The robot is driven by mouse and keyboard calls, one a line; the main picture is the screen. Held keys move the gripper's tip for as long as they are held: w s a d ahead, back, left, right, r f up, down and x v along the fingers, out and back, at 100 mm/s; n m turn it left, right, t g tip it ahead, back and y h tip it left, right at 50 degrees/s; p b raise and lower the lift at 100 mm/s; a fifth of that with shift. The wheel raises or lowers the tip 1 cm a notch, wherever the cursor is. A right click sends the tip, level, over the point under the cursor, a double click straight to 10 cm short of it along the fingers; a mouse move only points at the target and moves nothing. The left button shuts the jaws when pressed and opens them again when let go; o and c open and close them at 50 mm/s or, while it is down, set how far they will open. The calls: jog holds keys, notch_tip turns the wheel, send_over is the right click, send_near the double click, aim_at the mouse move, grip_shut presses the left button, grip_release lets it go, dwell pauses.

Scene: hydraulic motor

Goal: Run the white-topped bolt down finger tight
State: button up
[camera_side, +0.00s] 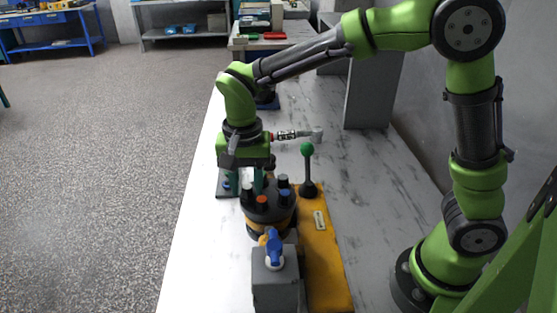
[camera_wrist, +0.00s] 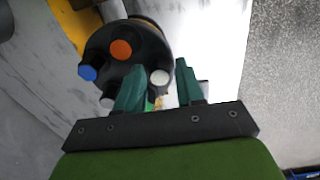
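The white-topped bolt (camera_wrist: 160,77) stands in the dark round head of the hydraulic motor (camera_wrist: 140,38). In the wrist view its pale top shows in the gap between my two teal fingers. My gripper (camera_wrist: 160,68) is open, with visible space on both sides of the bolt top. In the side view my gripper (camera_side: 246,182) points down just behind the motor (camera_side: 268,218). How far the fingertips are above or beside the bolt I cannot tell. How deep the bolt sits is not clear.
Other bolts stand around the head: orange-topped (camera_wrist: 121,50), blue-topped (camera_wrist: 87,72) and grey-topped (camera_wrist: 107,102). A green-knobbed lever (camera_side: 307,150) rises from the yellow base (camera_side: 326,260). A grey box with a blue handle (camera_side: 274,247) stands in front. The table's left side is clear.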

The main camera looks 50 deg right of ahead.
aim_at(249, 187)
jog(key=shift+r, duration=4.05)
jog(key=shift+w+f+n, duration=0.2)
jog(key=shift+f+n, duration=0.05)
jog(key=shift+n, duration=0.15)
jog(key=shift+s+f+n, duration=0.4)
jog(key=shift+f+n, duration=0.1)
jog(key=shift+n, duration=0.2)
jog(key=s+d+r+n+t+y, duration=0.2)
jog(key=s+d+t, duration=0.5)
jog(key=s+d, duration=0.4)
jog(key=shift+s+r+n, duration=0.25)
jog(key=shift+s+n, duration=0.35)
jog(key=shift+s, duration=0.45)
